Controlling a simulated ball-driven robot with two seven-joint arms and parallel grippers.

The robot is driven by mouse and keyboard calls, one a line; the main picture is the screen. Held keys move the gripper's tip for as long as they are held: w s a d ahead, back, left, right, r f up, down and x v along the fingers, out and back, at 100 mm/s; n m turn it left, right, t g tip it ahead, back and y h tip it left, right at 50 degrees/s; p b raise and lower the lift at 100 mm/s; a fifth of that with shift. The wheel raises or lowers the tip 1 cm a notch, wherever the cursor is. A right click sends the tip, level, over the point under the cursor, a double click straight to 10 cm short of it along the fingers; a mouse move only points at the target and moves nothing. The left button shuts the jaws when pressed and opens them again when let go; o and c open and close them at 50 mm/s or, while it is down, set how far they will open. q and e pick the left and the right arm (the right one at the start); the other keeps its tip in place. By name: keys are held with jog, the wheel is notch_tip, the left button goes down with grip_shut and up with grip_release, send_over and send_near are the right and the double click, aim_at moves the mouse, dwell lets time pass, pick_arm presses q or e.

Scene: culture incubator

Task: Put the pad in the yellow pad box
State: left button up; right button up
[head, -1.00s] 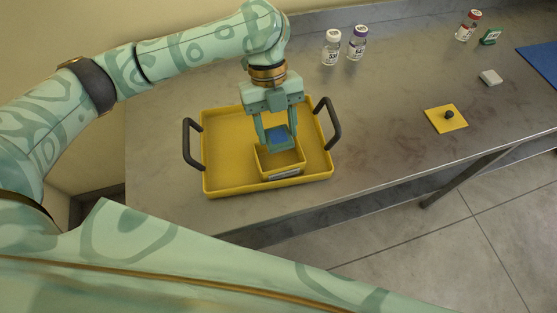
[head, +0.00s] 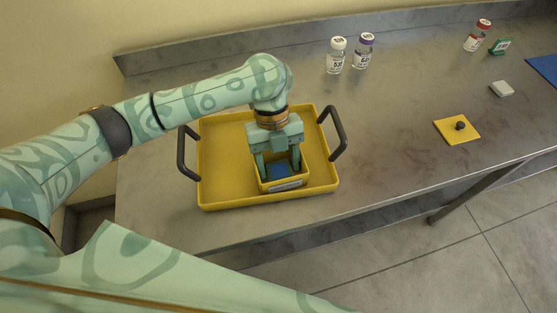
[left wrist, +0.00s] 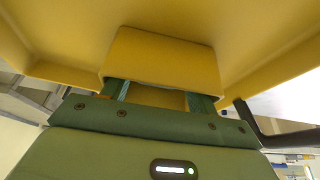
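The blue pad (head: 279,171) lies low inside the small yellow pad box (head: 283,185), which has a pale label on its front wall. The box stands in the larger yellow tray (head: 222,198). My left gripper (head: 280,167) points down into the box, one finger on each side of the pad. Its fingers look spread a little wider than the pad, so it seems open around it. In the left wrist view the fingers (left wrist: 158,97) reach into the box (left wrist: 165,58), and the pad is hidden. My right gripper is not in view.
The tray has dark handles at its left (head: 181,152) and right (head: 340,133). A yellow square with a black knob (head: 457,129) lies at right. Bare metal bench lies between.

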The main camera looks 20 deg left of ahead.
pick_arm(q)
jog(key=p+v, duration=0.4)
jog(key=v, duration=0.8)
dwell(1.2)
